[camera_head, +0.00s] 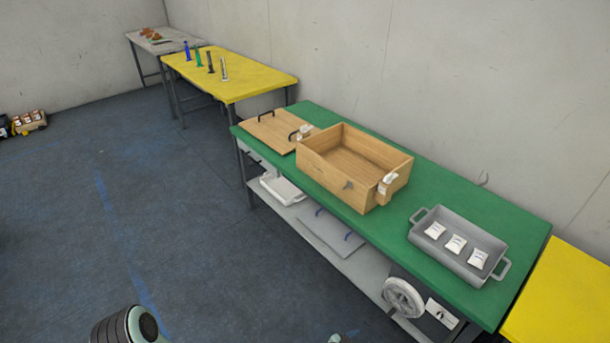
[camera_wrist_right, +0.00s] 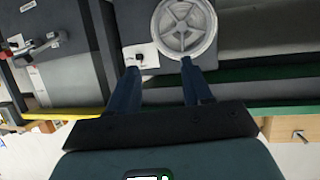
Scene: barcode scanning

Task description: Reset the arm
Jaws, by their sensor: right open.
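My right gripper (camera_wrist_right: 160,78) shows in the right wrist view with its two blue fingers apart and nothing between them. Beyond the fingertips are a pale spoked wheel (camera_wrist_right: 184,26) and a white outlet plate (camera_wrist_right: 141,55), with clear space around the fingers. In the head view a dark rounded part of my arm shows at the bottom left, and a small bit of something at the bottom edge is too cut off to name. My left gripper is not in view.
A green table (camera_head: 440,195) holds an open wooden box (camera_head: 325,170), a wooden lid (camera_head: 268,128) with dark handles, and a grey tray (camera_head: 440,254) with three white packets. A yellow table (camera_head: 240,82) stands behind with several cylinders.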

